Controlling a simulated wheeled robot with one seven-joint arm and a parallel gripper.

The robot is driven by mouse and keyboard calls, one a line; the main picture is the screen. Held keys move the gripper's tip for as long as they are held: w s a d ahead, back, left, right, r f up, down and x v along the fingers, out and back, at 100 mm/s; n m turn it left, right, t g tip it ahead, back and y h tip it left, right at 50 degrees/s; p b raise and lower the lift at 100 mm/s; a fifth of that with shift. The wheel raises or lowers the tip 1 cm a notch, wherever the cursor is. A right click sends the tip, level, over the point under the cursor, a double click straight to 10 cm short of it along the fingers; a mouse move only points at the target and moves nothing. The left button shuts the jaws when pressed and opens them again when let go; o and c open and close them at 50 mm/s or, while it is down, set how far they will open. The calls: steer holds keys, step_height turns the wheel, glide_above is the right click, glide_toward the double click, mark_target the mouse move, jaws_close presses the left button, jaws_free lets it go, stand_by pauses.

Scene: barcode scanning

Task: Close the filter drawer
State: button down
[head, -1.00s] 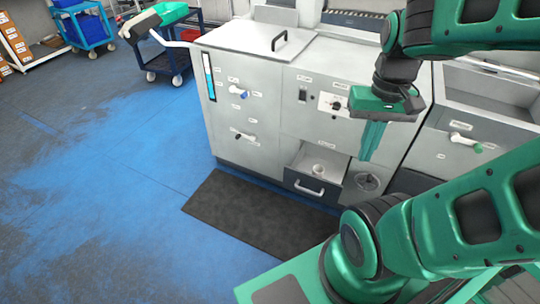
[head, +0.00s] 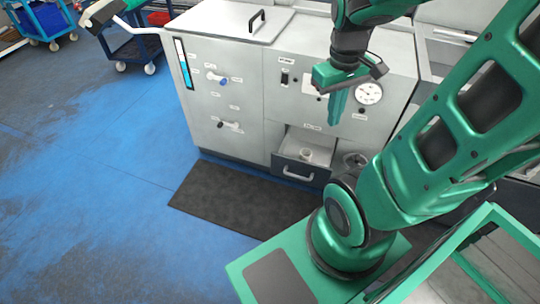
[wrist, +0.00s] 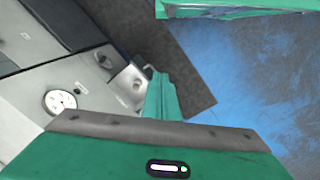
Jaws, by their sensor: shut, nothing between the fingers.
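The filter drawer (head: 300,172) is pulled out at the bottom of the grey machine, with a dark front and a light handle. A small white cup-like part (head: 305,154) sits inside it. My gripper (head: 334,122) is shut and empty, pointing down. In the head view it appears above and right of the drawer, in front of the machine's face, apart from the handle. In the wrist view, my gripper's fingers (wrist: 162,80) overlap the side of the open drawer (wrist: 132,82); the exact gap cannot be judged.
A round gauge (head: 369,93) is on the machine's front panel (head: 230,108), beside my gripper. Valve handles stick out on the left. A dark mat (head: 235,195) lies on the floor before the drawer. Blue floor is clear on the left; a cart (head: 135,45) stands behind.

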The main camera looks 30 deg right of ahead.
steer(key=w+f+n+h, duration=0.1)
steer(key=w+f+n, duration=0.7)
steer(key=w, duration=0.2)
steer(key=w+a+f+n+t+h, duration=0.1)
steer(key=w+a+f+n, duration=0.25)
steer(key=f+n, duration=0.35)
steer(key=w+a+f+n+t, duration=0.15)
steer(key=w+f+n, duration=0.35)
steer(key=f, duration=0.5)
steer(key=w+a+f+n+h, duration=0.1)
steer(key=w+a+f+n, duration=0.2)
steer(key=f+n, duration=0.45)
steer(key=w+d+f, duration=0.5)
steer(key=d+f, duration=0.1)
steer(key=f, duration=0.3)
steer(key=shift+d+f, duration=0.2)
